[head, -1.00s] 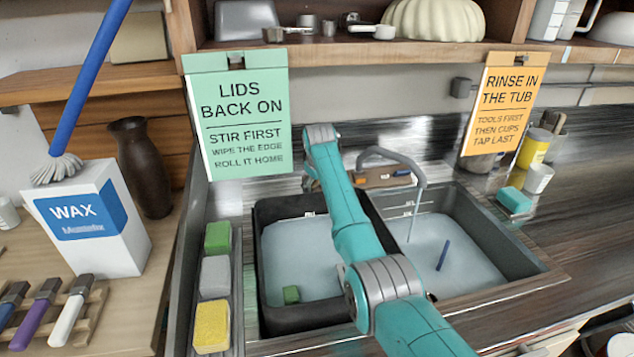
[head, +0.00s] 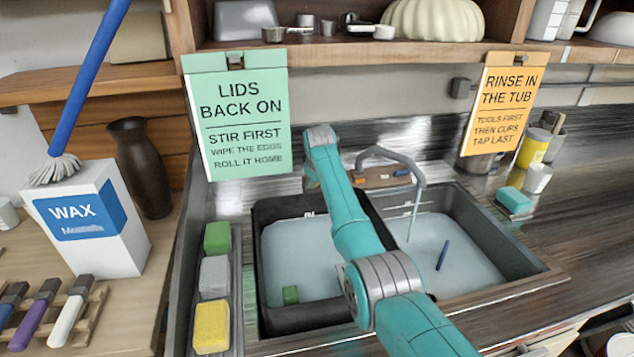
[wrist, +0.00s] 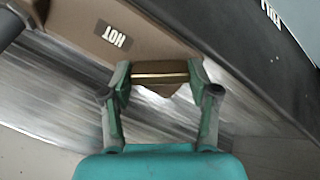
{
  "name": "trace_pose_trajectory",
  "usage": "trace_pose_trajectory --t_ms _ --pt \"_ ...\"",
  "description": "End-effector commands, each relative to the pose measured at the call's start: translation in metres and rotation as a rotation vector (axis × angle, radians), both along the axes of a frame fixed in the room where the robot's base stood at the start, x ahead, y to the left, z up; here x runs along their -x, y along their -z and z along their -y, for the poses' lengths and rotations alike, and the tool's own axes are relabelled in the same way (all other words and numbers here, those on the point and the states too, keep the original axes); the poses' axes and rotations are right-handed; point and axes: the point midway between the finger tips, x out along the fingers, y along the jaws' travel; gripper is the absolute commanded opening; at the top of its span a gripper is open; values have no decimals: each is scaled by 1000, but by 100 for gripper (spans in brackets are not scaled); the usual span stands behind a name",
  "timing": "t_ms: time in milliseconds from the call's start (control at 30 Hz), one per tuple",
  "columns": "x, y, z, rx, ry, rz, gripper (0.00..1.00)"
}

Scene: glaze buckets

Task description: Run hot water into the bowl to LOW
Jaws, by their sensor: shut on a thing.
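In the wrist view my gripper (wrist: 159,75) is shut on a small brown metallic piece (wrist: 160,69) beside the HOT label (wrist: 116,36); it looks like the hot tap's handle. In the head view my arm hides the gripper and that handle. The grey spout (head: 395,155) arches over the right sink bowl (head: 490,220), and a thin pale stream (head: 410,225) falls from it. This bowl holds cloudy water with a blue stick (head: 442,255) in it.
Three sponges (head: 214,275) lie in a strip left of the tub. A wax box (head: 95,225) stands farther left. A teal sponge (head: 514,200) and cups (head: 537,178) are on the right counter. Signs (head: 238,115) hang from the shelf above. My arm crosses over the tub.

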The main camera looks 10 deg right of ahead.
Motion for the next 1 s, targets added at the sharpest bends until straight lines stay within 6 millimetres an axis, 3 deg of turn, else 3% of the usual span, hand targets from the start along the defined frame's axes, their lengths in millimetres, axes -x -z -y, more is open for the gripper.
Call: trace_pose_trajectory --t_ms 1000 --pt "0 0 1 -359 485 0 26"
